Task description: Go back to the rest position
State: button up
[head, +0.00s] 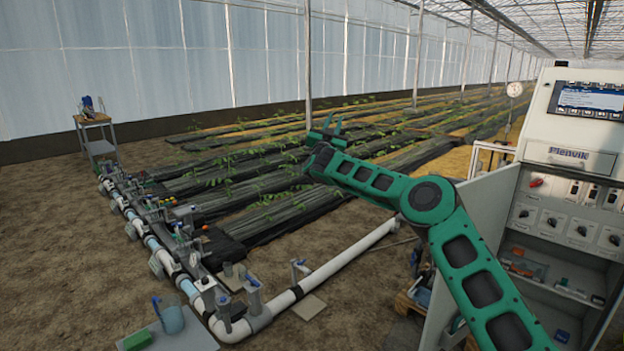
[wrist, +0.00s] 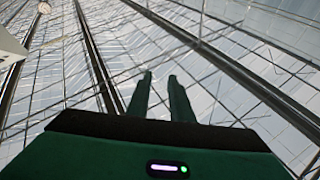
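My green gripper (head: 333,120) is raised in the middle of the head view, in front of the planted rows and well above the ground. In the wrist view its two fingers (wrist: 160,76) point up towards the glazed roof, with a clear gap between the tips. Nothing is held between them. My green arm reaches from the lower right up to the gripper, with its elbow beside the control cabinet (head: 575,140).
White pipework (head: 270,312) with valves runs along the ground at left and front. A wooden stand (head: 92,120) is far left. Air around the gripper is clear.

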jog(key=s+a+r+n+y, duration=0.2)
jog(key=a+n+y, duration=0.5)
jog(key=a, duration=0.4)
jog(key=s+a+f+n+g+y, duration=0.1)
jog(key=s+a+n+g+y, duration=0.35)
jog(key=s+n+y, duration=0.3)
jog(key=s+d+f+m+g+h, duration=0.25)
jog(key=s+d+f, duration=0.25)
jog(key=s+d, duration=0.6)
jog(key=s+d+f+m+g+h, duration=0.1)
jog(key=s+d+f+g+h, duration=0.25)
jog(key=s+d+f, duration=0.75)
jog(key=s+d+m+g+h, duration=0.3)
jog(key=s+d, duration=0.5)
jog(key=d, duration=0.7)
jog(key=s+d+f+m+g, duration=0.2)
jog(key=s+d, duration=0.3)
jog(key=s, duration=0.5)
jog(key=s+d+f+m+g, duration=0.1)
jog(key=s+d+f+g, duration=0.3)
jog(key=s, duration=0.6)
jog(key=s+f+m+g, duration=0.1)
jog(key=s+m, duration=0.1)
jog(key=s, duration=0.8)
jog(key=s+d+f+m+g+y, duration=0.1)
jog(key=s+f+m, duration=0.1)
jog(key=s, duration=0.9)
jog(key=shift+s+m, duration=0.2)
jog(key=shift+m, duration=0.3)
